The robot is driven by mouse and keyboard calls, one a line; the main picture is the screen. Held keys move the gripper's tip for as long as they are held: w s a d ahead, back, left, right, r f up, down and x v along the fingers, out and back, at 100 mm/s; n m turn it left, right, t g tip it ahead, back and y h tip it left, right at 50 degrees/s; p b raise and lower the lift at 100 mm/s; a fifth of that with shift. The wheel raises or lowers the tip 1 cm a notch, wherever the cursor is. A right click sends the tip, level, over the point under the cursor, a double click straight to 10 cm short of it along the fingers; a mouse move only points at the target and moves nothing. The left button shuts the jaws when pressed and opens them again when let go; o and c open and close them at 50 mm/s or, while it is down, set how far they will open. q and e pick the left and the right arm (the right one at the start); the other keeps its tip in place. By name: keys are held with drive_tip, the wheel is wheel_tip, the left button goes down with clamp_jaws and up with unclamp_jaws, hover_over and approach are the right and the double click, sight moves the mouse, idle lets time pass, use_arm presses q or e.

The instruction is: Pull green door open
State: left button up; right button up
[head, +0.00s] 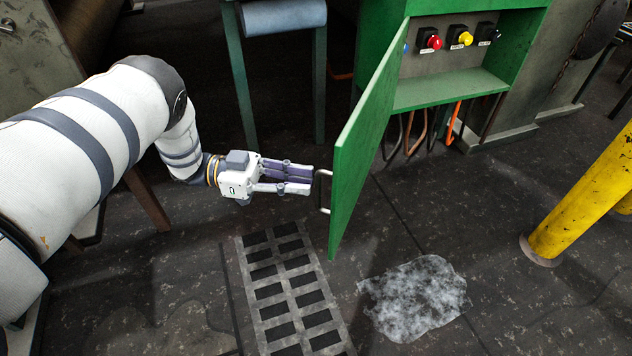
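The green door (362,140) stands swung open from the green cabinet (452,90), its free edge towards me. A metal handle (324,192) is on the door's left face, near the free edge. My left gripper (308,180) points right at the handle, its fingertips close beside it. I cannot tell whether they touch the handle. The fingers look parallel, with a narrow gap between them; nothing shows held. Inside the cabinet are a red button (434,43), a yellow button (465,39) and a black switch (494,34). My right gripper is not in view.
A yellow post (590,195) stands at the right. A floor grate (290,285) and a whitish patch (418,297) lie below the door. A green frame (240,85) with a grey roller (283,16) stands behind my gripper. Cables hang under the cabinet.

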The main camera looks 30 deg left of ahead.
use_arm(q)
drive_tip(key=v, duration=0.8)
drive_tip(key=shift+s, duration=0.1)
